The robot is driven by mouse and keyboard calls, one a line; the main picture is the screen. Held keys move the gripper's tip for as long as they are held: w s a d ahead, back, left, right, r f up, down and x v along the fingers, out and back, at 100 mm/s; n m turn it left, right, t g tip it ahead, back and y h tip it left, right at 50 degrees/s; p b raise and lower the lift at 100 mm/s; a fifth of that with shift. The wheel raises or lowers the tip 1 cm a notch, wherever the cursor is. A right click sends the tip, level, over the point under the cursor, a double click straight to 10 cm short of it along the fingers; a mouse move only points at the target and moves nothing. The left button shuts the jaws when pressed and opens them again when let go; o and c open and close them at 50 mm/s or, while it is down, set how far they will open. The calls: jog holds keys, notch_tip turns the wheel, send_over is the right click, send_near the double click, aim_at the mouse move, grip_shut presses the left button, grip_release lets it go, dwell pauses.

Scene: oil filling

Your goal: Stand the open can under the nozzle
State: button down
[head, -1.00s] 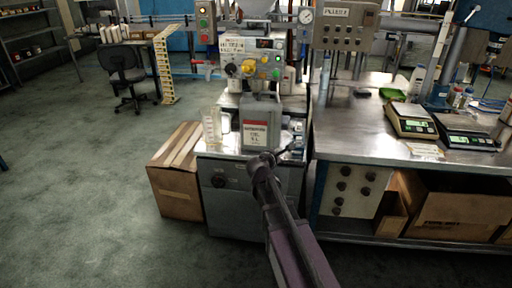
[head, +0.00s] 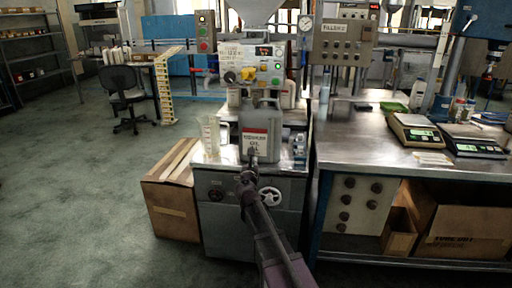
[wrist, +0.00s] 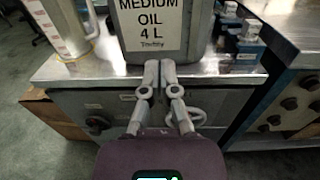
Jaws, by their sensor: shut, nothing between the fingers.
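The grey can (head: 262,122), labelled medium oil 4 L, stands upright on the metal ledge of the filling machine (head: 249,64). In the wrist view the can (wrist: 190,48) fills the top centre, its upper part out of frame. I cannot make out the nozzle or whether the can's mouth lies under it. My gripper (head: 252,158) is in front of the can's lower face. Its fingers are together and empty in the wrist view (wrist: 160,68), at the label's lower edge; I cannot tell whether they touch the can.
A clear measuring jug (head: 210,135) stands left of the can, and small blue items (wrist: 238,35) stand close on its right. A handwheel (head: 270,196) sits on the cabinet below. A cardboard box (head: 170,195) is on the floor at left. The steel bench (head: 375,145) with scales is at right.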

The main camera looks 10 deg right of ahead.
aim_at(259, 142)
jog(key=x, duration=1.4)
jog(key=shift+w, duration=0.1)
dwell(0.4)
jog(key=x, duration=0.4)
jog(key=shift+w+d, duration=0.15)
jog(key=shift+w, duration=0.25)
jog(key=shift+s, duration=0.2)
jog(key=shift+s+a, duration=0.2)
jog(key=shift+s, duration=0.4)
jog(key=v, duration=1.2)
jog(key=shift+s, duration=0.25)
